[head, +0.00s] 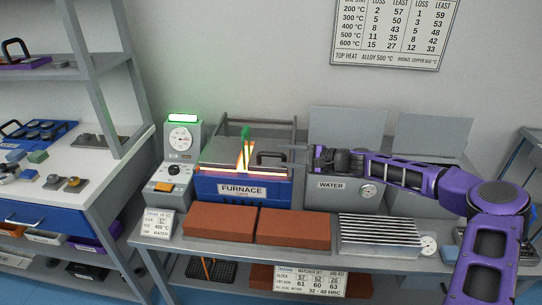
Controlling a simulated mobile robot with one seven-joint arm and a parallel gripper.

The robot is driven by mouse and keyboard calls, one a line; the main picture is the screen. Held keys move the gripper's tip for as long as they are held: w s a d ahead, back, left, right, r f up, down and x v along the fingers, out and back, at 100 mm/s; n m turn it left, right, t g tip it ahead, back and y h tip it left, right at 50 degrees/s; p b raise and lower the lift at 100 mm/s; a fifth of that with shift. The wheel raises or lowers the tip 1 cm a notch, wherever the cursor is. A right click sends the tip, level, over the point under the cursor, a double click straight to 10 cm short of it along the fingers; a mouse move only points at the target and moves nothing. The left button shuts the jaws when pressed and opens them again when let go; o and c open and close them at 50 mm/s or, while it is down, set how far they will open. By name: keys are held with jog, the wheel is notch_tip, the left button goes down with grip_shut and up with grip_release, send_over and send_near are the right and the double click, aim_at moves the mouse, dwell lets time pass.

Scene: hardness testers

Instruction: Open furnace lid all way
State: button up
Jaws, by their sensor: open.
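The furnace (240,189) is a blue box with a FURNACE label, left of centre on the bench in the head view. Its grey lid (222,161) lies low over the box and has a black handle (268,154) toward its right side. An orange glow shows along the front edge under the lid, and yellow, orange and green flame shapes (245,150) stand at its middle. My gripper (295,156) is open, just right of the handle, with its fingers pointing left. Whether the fingers touch the handle or the lid cannot be told.
A grey WATER tank (345,190) with a raised cover stands right of the furnace, below my arm. A tester with a dial (181,138) stands to the left. Brick-red blocks (296,226) and a ribbed rack (385,231) line the bench front. Bars rise behind the furnace.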

aim_at(278, 155)
jog(key=x, duration=0.5)
jog(key=shift+w+a+f, duration=0.1)
jog(key=shift+a, duration=0.1)
grip_shut()
dwell(1.2)
